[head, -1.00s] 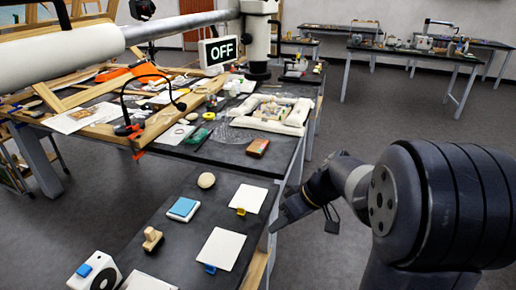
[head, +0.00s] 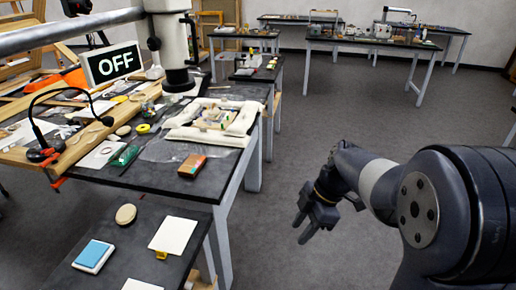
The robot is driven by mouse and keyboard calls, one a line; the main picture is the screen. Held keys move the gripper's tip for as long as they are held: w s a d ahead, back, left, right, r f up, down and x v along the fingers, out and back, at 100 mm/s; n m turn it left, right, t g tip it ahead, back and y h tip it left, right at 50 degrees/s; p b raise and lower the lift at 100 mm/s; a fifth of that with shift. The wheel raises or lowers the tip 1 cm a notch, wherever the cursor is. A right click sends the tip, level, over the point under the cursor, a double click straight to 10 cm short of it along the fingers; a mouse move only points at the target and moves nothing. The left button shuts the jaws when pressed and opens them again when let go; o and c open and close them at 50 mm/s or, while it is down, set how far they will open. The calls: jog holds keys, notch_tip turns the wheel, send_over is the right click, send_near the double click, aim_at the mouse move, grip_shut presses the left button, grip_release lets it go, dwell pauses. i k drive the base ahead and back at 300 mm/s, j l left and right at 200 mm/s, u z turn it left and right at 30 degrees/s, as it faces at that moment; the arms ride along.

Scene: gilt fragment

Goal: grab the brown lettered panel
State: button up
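A small brown block with an orange-red side (head: 192,165) lies on the dark table, left of centre in the head view. I can read no lettering on it, so I cannot tell if it is the brown lettered panel. Pale brownish pieces (head: 214,117) lie inside a white padded frame (head: 240,139) behind it; no letters are readable there either. My gripper (head: 303,229) is at the right, over the floor beyond the table's right edge. Its fingers look apart, with nothing between them. It is well clear of the block and the frame.
A lower bench (head: 133,239) in front holds a blue-topped pad (head: 94,256), a round tan disc (head: 126,214) and a white card (head: 174,235). Open floor (head: 345,115) lies at right.

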aim_at(191, 166)
jog(key=i+l, duration=0.25)
jog(key=i, duration=0.25)
jog(key=i+l, duration=0.25)
jog(key=i, duration=0.25)
jog(key=i+l, duration=0.25)
jog(key=i, duration=0.25)
jog(key=i+j+u, duration=0.1)
jog(key=u, duration=0.3)
jog(key=i+u, duration=0.25)
jog(key=u, duration=0.15)
jog(key=i+l+u, duration=0.1)
jog(key=u, duration=0.3)
jog(key=i+l+u, duration=0.15)
jog(key=i+u, duration=0.5)
jog(key=j+u, duration=0.1)
jog(key=u, duration=0.2)
jog(key=i, duration=0.05)
